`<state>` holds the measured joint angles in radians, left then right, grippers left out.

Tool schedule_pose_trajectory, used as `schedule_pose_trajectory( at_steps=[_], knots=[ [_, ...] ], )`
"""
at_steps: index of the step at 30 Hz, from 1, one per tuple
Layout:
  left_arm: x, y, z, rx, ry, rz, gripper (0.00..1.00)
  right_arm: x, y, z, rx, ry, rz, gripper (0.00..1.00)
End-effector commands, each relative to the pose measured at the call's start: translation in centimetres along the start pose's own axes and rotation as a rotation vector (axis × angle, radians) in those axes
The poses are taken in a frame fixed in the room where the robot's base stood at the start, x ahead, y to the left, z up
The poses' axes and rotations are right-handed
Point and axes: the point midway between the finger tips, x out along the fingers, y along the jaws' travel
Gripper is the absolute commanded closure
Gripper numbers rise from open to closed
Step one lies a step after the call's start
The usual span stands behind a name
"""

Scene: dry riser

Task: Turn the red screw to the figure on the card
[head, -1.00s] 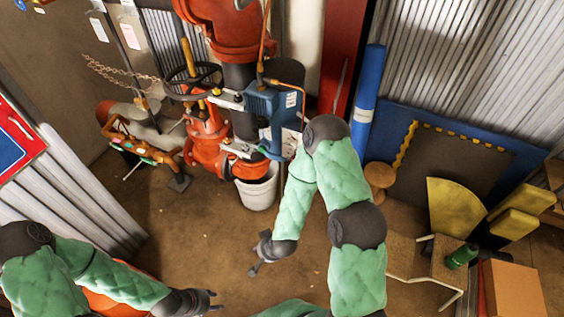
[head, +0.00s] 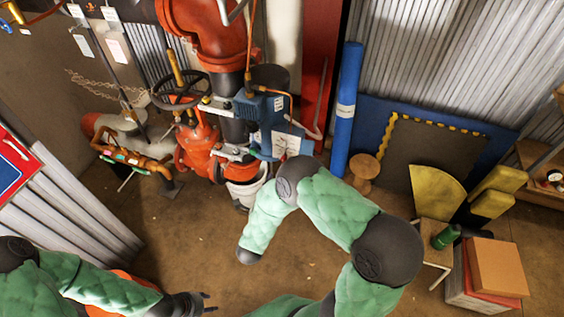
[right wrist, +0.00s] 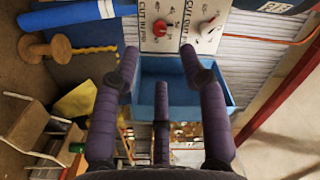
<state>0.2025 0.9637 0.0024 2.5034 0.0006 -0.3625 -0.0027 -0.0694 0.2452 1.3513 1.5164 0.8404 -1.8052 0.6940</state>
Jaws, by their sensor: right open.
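The red screw (right wrist: 160,28) sits on a pale panel (right wrist: 143,42) marked "CUT" in the right wrist view. In the head view, a white panel (head: 288,141) shows on the blue pump unit (head: 262,112); the screw is too small to tell there. My left gripper (head: 207,302) is open and empty, low at left. I cannot tell which label is the card.
An open blue box (right wrist: 220,88) lies below the panel in the right wrist view. A white bucket (head: 245,190) stands under the red pipework. A black handwheel (head: 181,90) is left of the pump. A blue roll (head: 346,110) and wooden spool (head: 364,170) stand right. Floor at centre left is clear.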

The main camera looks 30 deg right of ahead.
Motion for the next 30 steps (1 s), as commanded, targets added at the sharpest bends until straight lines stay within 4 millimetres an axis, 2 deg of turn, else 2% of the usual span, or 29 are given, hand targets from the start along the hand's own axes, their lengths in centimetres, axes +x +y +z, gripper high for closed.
schedule_pose_trajectory(
  at_steps=[9, 15, 21, 30],
  knots=[
    [1.2, -0.4, 0.0, 0.0, 0.0, 0.0, 0.6, 5.4, 0.3, 0.0, -0.001, 0.003, 0.003, 0.56],
    [1.7, -0.6, -0.1, 0.0, 0.0, 0.0, 0.6, 8.3, 0.2, 0.1, -0.002, 0.0, 0.002, 0.56],
    [1.9, -0.7, -0.1, 0.0, 0.0, 0.0, 0.6, 9.7, 0.2, 0.1, -0.004, -0.003, 0.002, 0.56],
    [1.9, -0.7, -0.1, 0.0, 0.0, 0.0, 0.6, 10.0, 0.1, 0.1, -0.004, -0.003, 0.001, 0.56]
  ],
)
